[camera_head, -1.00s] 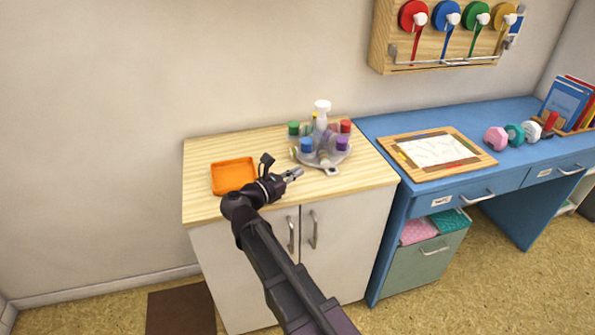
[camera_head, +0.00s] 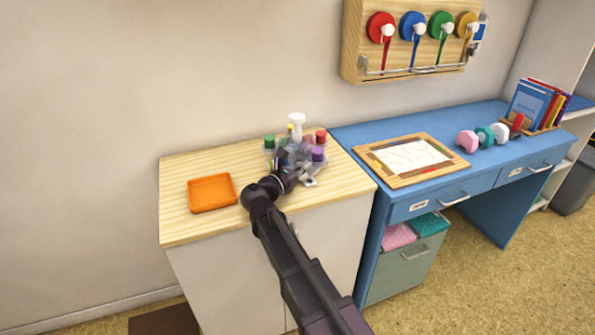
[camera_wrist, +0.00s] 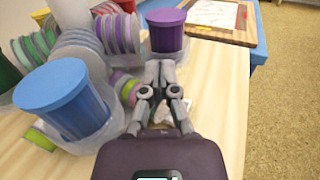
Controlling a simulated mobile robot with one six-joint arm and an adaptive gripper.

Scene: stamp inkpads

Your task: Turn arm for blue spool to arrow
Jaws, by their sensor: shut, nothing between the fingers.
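My gripper (camera_head: 292,162) is shut and empty. In the wrist view, its fingertips (camera_wrist: 160,70) are close in front of a purple-lidded jar (camera_wrist: 166,32); I cannot tell whether they touch. A blue-lidded jar (camera_wrist: 64,98) stands to their left. In the head view, my gripper hides part of the round carousel holding these jars, and its front tab (camera_head: 311,181) shows. A blue spool (camera_head: 411,25) with a white knob-like arm (camera_head: 417,34) and hanging blue ribbon is on the wooden wall rack (camera_head: 352,50). I cannot make out an arrow.
A green-lidded jar (camera_head: 269,141), a red-lidded jar (camera_head: 321,136) and a white pump bottle (camera_head: 297,120) crowd the carousel. An orange tray (camera_head: 212,193) lies left on the wooden cabinet top (camera_head: 180,225). The blue desk (camera_head: 345,137) with a framed board (camera_head: 447,163) adjoins on the right.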

